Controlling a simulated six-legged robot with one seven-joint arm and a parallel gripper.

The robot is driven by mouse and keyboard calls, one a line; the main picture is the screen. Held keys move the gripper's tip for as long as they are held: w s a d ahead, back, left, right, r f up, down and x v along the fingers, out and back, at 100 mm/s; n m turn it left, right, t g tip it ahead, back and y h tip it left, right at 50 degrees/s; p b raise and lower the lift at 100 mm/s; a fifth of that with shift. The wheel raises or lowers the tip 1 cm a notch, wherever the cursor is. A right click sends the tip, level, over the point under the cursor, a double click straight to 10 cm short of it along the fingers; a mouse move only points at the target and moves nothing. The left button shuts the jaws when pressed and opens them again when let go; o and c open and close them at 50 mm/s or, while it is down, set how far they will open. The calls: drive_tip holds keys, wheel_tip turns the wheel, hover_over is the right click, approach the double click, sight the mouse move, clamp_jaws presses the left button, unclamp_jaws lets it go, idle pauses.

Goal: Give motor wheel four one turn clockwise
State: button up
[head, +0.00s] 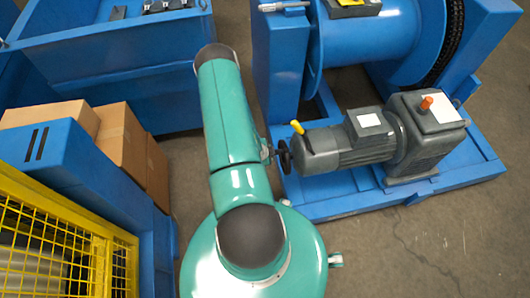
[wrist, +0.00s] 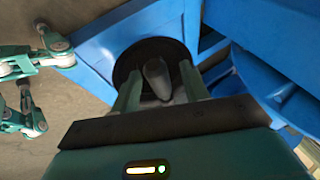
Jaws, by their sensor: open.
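A small dark motor wheel (head: 284,156) sits on the left end of the grey motor (head: 350,145); I see no number on it. In the wrist view the dark round wheel (wrist: 125,65) lies just beyond my gripper (wrist: 160,70). My gripper is open, with one green finger on each side of a grey rounded piece (wrist: 157,80) at the wheel's middle. I cannot tell whether the fingers touch it. In the head view my arm reaches forward beside the wheel, and the gripper is mostly hidden there.
A blue frame (head: 350,207) carries the motor, a gearbox (head: 420,130) and a large blue drum (head: 375,42). Cardboard boxes (head: 125,135), a blue bin (head: 105,60) and a yellow mesh guard (head: 60,245) stand left. The floor (head: 440,255) is clear at lower right.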

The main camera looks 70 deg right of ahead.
drive_tip(key=v, duration=1.3)
drive_tip(key=shift+r, duration=0.1)
